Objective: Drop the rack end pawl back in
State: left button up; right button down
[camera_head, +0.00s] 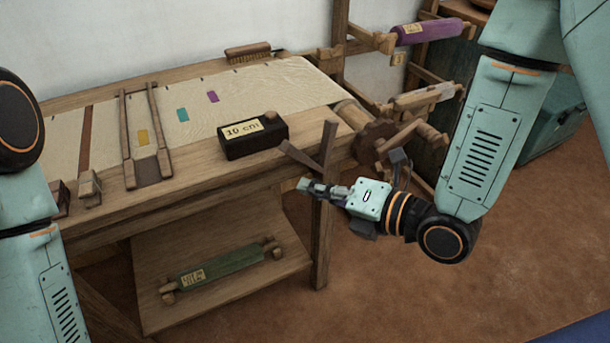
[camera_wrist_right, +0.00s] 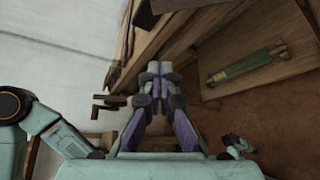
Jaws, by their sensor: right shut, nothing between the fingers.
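The toothed wooden wheel (camera_head: 376,141) sits at the right end of the loom's front beam. Slanting wooden bars (camera_head: 301,157) meet in front of the beam, left of the wheel; I cannot tell whether one is the pawl. My right gripper (camera_head: 304,186) is shut and empty, low in front of the loom's front post, pointing left. In the right wrist view its fingers (camera_wrist_right: 158,70) are together, with a small dark brown pronged piece (camera_wrist_right: 109,102) to their left, apart from them. My left arm shows at the left edge of the head view, its gripper out of frame.
A green roller (camera_head: 222,266) lies on the lower shelf (camera_head: 160,315). A brush (camera_head: 248,51) and purple roll (camera_head: 430,31) are at the back. The brown floor at right is open.

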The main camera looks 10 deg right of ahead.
aim_at(289, 151)
jog(key=b+x, duration=0.1)
jog(key=x, duration=0.8)
jog(key=shift+w+d+r, duration=0.45)
jog(key=shift+d+r, duration=0.05)
jog(key=shift+d, duration=0.2)
jog(key=shift+w+d+r, duration=0.45)
jog(key=shift+d+r, duration=0.05)
jog(key=shift+d, duration=0.2)
jog(key=shift+d, duration=0.1)
jog(key=shift+w+d+r+m+t+y, duration=0.3)
jog(key=shift+d+r+m+y, duration=0.2)
jog(key=shift+d+r+m, duration=0.2)
jog(key=w+d+r+m+t+y+b, duration=0.1)
jog(key=w+d+r+m+t+y, duration=0.1)
jog(key=d+m, duration=0.4)
jog(key=shift+d+r+y, duration=0.2)
jog(key=shift+d+y, duration=0.2)
jog(key=shift+d, duration=0.95)
jog(key=shift+w+t, duration=0.15)
jog(key=shift+t, duration=0.15)
